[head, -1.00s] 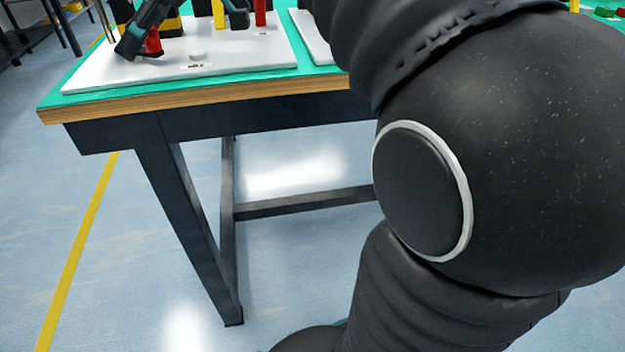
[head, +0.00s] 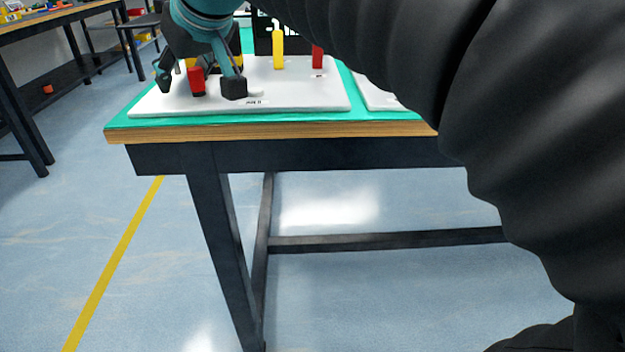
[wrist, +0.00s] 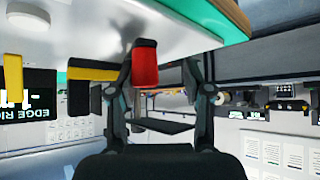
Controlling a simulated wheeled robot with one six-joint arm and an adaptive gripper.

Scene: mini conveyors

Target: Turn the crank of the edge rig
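A red grip (head: 197,82), seemingly the crank's handle, stands near the left front of the white board (head: 300,97) on the table. My gripper (head: 198,86) hangs over it with its fingers spread, one to the left of the red grip and one to the right. The red grip also shows in the wrist view (wrist: 145,66), between the fingers and nearer the left one, with a clear gap to the right one. My gripper (wrist: 162,72) is open there and holds nothing. The rest of the crank is hidden.
A yellow post (head: 278,50) and a second red post (head: 317,56) stand further right on the board. The wrist view shows a yellow-and-black piece (wrist: 92,73) and a dark sign reading EDGE RI (wrist: 28,108). A second table (head: 60,22) stands at the left, with open floor between.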

